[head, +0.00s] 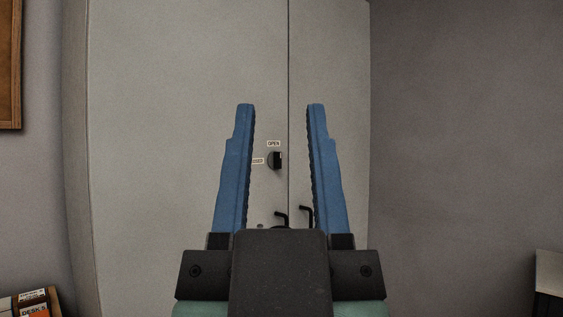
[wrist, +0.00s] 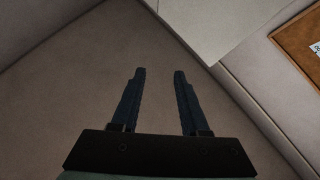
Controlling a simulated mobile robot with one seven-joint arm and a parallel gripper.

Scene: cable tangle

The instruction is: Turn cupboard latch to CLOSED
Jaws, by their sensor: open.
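The cupboard (head: 180,120) is tall and grey with two doors, both looking shut. Its latch (head: 274,160) is a small dark knob on the left door near the seam. A label reading OPEN sits just above the latch, and another label at its left is partly hidden by a finger. My gripper (head: 280,106) is open and empty, its two blue fingers pointing up in the head view, one on each side of the latch in the picture. It looks nearer to the camera than the door. The wrist view shows the open fingers (wrist: 157,72) with nothing between them.
Two black door handles (head: 306,212) show below the latch, partly behind my gripper. A box with labelled items (head: 32,303) is at the lower left. A pale furniture edge (head: 549,275) is at the lower right. A wood-framed board (head: 10,65) hangs at the left.

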